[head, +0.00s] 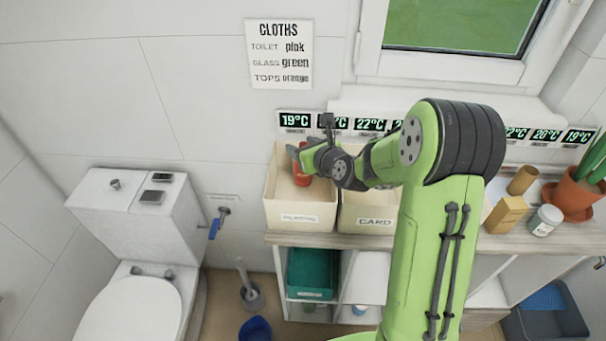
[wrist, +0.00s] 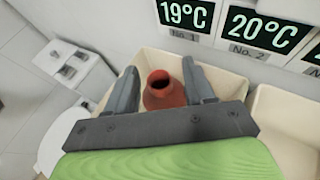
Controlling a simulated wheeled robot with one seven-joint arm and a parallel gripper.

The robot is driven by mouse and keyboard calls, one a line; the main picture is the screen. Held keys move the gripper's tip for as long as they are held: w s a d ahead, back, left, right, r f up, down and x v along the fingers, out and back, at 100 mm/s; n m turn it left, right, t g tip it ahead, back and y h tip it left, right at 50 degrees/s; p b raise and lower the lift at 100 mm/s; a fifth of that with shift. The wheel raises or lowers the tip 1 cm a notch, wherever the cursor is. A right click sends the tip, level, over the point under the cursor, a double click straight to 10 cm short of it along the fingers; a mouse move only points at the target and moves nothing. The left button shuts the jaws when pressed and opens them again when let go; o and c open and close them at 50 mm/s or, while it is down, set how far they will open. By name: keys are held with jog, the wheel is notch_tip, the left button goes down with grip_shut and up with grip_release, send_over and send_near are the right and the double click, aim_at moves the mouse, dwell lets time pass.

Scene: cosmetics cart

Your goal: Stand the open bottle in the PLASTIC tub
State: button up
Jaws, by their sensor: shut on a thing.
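The open bottle (wrist: 165,92) is reddish-brown with a dark open mouth. It stands roughly upright between the fingers of my gripper (wrist: 160,88), which is shut on it. In the head view the bottle (head: 301,174) shows as a red shape at my gripper (head: 300,152), inside the outline of the cream tub labelled PLASTIC (head: 298,219). The tub's rim also shows around the bottle in the wrist view (wrist: 150,62). The bottle's base is hidden in the wrist view, so I cannot tell whether it touches the tub floor.
A tub labelled CARD (head: 372,222) stands just right of the PLASTIC tub, partly behind my arm. Temperature displays (head: 294,121) line the wall behind. A brown box (head: 505,215), a white jar (head: 545,220) and a potted plant (head: 573,197) stand at right. A toilet (head: 140,230) is at left.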

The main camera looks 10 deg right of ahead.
notch_tip(320, 180, down, 4)
jog(key=shift+f+b, duration=0.15)
jog(key=shift+b, duration=0.5)
jog(key=shift+s, duration=0.1)
jog(key=o, duration=1.3)
jog(key=shift+o, duration=0.2)
